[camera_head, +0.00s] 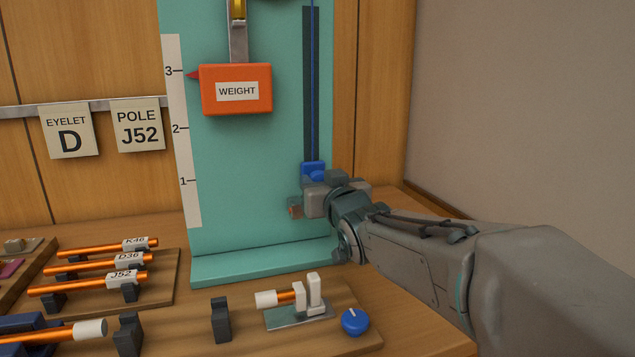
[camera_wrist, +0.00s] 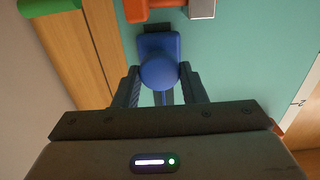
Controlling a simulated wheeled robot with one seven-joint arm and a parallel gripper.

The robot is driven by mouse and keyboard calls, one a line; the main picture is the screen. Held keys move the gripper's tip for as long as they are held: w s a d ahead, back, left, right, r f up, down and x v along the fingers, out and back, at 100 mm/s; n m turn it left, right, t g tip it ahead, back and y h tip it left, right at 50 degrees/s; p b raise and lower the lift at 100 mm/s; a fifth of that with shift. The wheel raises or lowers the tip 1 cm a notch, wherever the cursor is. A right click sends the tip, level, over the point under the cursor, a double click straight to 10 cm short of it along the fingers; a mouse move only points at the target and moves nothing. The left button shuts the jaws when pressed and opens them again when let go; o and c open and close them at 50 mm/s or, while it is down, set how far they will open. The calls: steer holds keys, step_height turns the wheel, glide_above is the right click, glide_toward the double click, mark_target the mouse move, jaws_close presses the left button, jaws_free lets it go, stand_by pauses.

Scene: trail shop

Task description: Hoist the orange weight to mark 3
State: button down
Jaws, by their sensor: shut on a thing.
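The orange weight (camera_head: 237,90), labelled WEIGHT, hangs from a grey strap in front of the teal board (camera_head: 255,180). Its red pointer (camera_head: 193,75) sits beside the white scale (camera_head: 182,130), at or very slightly below mark 3. A blue slider with a round knob (camera_head: 313,170) is low in the dark vertical slot, with a blue cord running up from it. My gripper (camera_head: 316,190) is at the slider; in the wrist view its fingers (camera_wrist: 162,88) are on both sides of the blue knob (camera_wrist: 159,71), shut on it. An orange part (camera_wrist: 160,8) shows beyond the slider.
Orange poles tagged K46, D36 and J52 (camera_head: 122,275) lie on a rack at the left. A wooden base (camera_head: 260,345) in front carries dark supports, a white clamp (camera_head: 313,293) and a blue dial (camera_head: 355,321). Signs (camera_head: 138,124) hang on the wall rail.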

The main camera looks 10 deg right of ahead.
steer(key=shift+f, duration=0.6)
steer(key=c, duration=0.9)
jaws_free()
steer(key=shift+r, duration=0.1)
